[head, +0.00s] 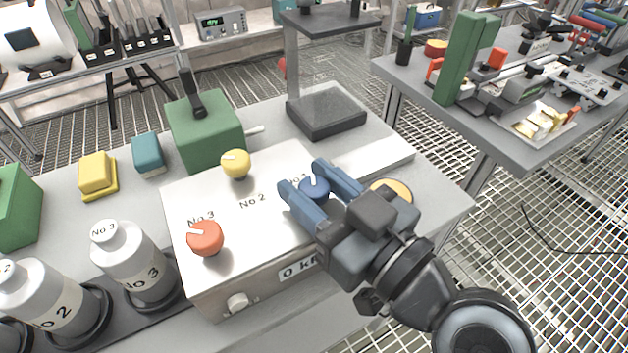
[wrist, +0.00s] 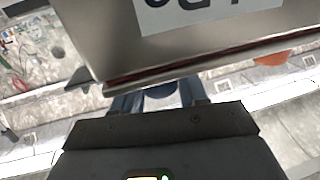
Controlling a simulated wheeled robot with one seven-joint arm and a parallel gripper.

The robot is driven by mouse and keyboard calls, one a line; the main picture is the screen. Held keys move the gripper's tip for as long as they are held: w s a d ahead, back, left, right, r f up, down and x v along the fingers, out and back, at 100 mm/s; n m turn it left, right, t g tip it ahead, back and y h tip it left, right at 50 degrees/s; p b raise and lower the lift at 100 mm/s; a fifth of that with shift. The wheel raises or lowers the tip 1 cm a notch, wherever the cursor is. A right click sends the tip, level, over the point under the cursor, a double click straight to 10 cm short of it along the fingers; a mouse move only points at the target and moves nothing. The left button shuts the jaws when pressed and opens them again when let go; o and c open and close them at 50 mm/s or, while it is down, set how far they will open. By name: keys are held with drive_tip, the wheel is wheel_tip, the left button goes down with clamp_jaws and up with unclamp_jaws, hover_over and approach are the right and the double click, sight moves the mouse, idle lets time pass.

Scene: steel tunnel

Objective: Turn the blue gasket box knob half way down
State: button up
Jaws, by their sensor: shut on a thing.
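The blue knob (head: 314,189) sits on the right part of a silver-topped box (head: 262,226). A short white mark on it points toward the back in the head view. My gripper (head: 303,177) is shut on it, with a blue-grey finger on either side. The gripper partly hides the knob and the label near it. In the wrist view the box edge fills the top, and a blue part (wrist: 160,91) shows between my fingers (wrist: 160,101). A yellow knob (head: 236,163) and a red knob (head: 205,238) are on the same box top, apart from my gripper.
A green block (head: 204,132) with a dark handle stands behind the box. A dark-based stand (head: 326,112) is at the back. White numbered bottles (head: 130,262) stand at the left. A yellow disc (head: 391,190) lies right of my gripper. A second table (head: 505,140) is at the right.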

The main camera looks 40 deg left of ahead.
drive_tip(key=m+t+p, duration=0.1)
drive_tip(key=m+t+h+p, duration=0.1)
drive_tip(key=t+p, duration=0.1)
drive_tip(key=m+t+p, duration=0.1)
drive_tip(key=t, duration=0.1)
drive_tip(key=shift+r+h, duration=0.3)
drive_tip(key=shift+h, duration=0.1)
drive_tip(key=m+t+p, duration=0.1)
drive_tip(key=p, duration=0.2)
drive_tip(key=shift+h, duration=0.4)
drive_tip(key=m+t+h+p, duration=0.1)
drive_tip(key=m+t+p, duration=0.1)
drive_tip(key=p, duration=0.2)
drive_tip(key=m+t+h+p, duration=0.1)
drive_tip(key=t+h+p, duration=0.1)
drive_tip(key=p, duration=0.3)
drive_tip(key=shift+d+f+m, duration=0.1)
drive_tip(key=shift+f+m, duration=0.1)
drive_tip(key=shift+m, duration=0.2)
drive_tip(key=shift+f+m+t+h+p, duration=0.1)
drive_tip(key=shift+m+t+h+p, duration=0.8)
drive_tip(key=shift+h, duration=0.3)
drive_tip(key=shift+f+m+t+h+b, duration=0.1)
drive_tip(key=shift+m+t+h+b, duration=0.1)
drive_tip(key=shift+m+t+h, duration=0.55)
drive_tip(key=shift+m+t+h+b, duration=0.2)
drive_tip(key=shift+m+h, duration=0.25)
drive_tip(key=shift+h, duration=0.7)
drive_tip(key=o, duration=0.9)
